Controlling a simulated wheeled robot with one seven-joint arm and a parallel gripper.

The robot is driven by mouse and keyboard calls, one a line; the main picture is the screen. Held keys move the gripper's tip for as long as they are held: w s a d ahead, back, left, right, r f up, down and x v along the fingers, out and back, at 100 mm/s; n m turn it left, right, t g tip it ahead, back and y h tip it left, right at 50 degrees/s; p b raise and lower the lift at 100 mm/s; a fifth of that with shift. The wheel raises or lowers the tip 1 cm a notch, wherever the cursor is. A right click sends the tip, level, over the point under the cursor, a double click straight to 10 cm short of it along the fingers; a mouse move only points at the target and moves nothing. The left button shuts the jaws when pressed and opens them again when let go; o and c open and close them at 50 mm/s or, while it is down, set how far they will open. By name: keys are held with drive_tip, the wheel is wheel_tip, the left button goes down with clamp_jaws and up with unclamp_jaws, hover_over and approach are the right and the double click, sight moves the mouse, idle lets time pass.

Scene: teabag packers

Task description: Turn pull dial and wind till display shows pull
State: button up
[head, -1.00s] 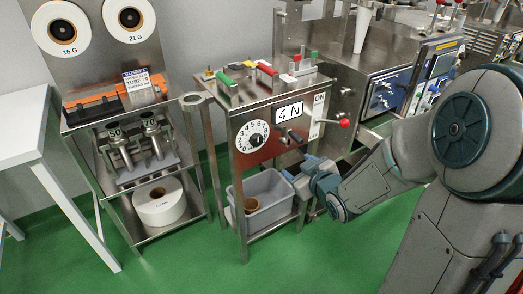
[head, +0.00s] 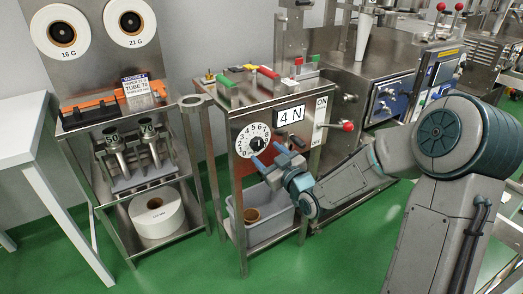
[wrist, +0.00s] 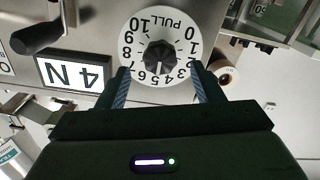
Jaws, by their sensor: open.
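The round white pull dial (head: 258,138) has a black knob and sits on the metal cabinet's front panel. In the wrist view the dial (wrist: 133,52) appears upside down, its word PULL readable, and the knob's mark lies near 4 and 5. The display (head: 291,115) shows "4 N"; it also appears inverted in the wrist view (wrist: 75,71). A black winding crank (wrist: 37,37) is beside the display in the wrist view. My gripper (head: 268,155) is open and empty, its blue fingers toward the dial; in the wrist view its fingertips (wrist: 160,80) straddle the dial's lower part, with the knob beyond them.
A red-ball lever (head: 347,126) with ON/OFF marks projects at the cabinet's right side. A grey bin (head: 270,228) stands on the shelf below. A reel stand (head: 75,125) is to the left, and more machines crowd the right.

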sight(259, 146)
drive_tip(key=shift+x, duration=2)
drive_tip(key=c, duration=1)
drive_tip(key=shift+o, duration=0.2)
drive_tip(key=shift+m, duration=2.7)
drive_tip(key=o, duration=1)
drive_tip(key=shift+c, duration=0.2)
drive_tip(key=shift+s, duration=0.1)
drive_tip(key=v, duration=1.3)
drive_tip(key=shift+s+d, duration=0.2)
drive_tip(key=shift+s, duration=0.1)
